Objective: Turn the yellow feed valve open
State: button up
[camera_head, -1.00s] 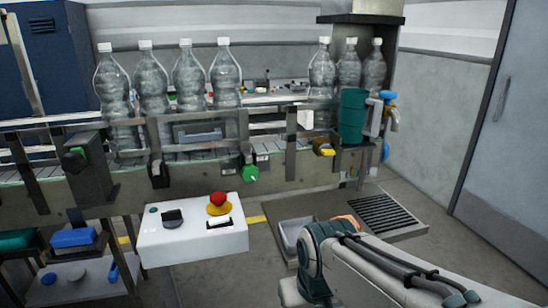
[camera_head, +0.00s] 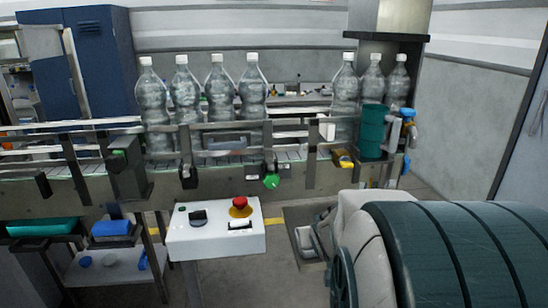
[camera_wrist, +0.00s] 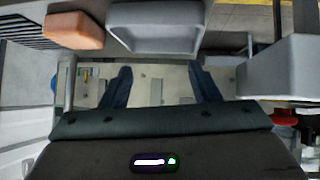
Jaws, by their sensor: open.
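The yellow feed valve (camera_head: 343,160) is a small yellow handle on the front of the conveyor line, left of and below the dark green cylinder. Its exact turn angle is too small to read. My gripper (camera_wrist: 161,82) shows in the wrist view with its two dark fingers apart and nothing between them. In the head view my arm fills the lower right and the gripper is hidden. I cannot make out the valve for certain in the wrist view.
A green valve (camera_head: 271,180) sits left of the yellow one. A white control box (camera_head: 215,241) with a red button (camera_head: 240,203) stands in front. Clear bottles (camera_head: 220,95) line the conveyor. The wrist view shows a grey bin (camera_wrist: 155,25) and an orange block (camera_wrist: 75,30).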

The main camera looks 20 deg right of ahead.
jog(key=w+d+r+t+p, duration=0.2)
jog(key=d+r+t, duration=0.2)
jog(key=d, duration=0.4)
jog(key=m+t+p, duration=0.1)
jog(key=t+p, duration=0.2)
jog(key=t, duration=0.1)
send_near(346, 164)
jog(key=f+p+x, duration=0.1)
jog(key=p+x, duration=0.1)
jog(key=x, duration=0.7)
jog(key=shift+d, duration=0.3)
jog(key=shift+c, duration=0.4)
jog(key=shift+f, duration=0.1)
jog(key=c, duration=0.9)
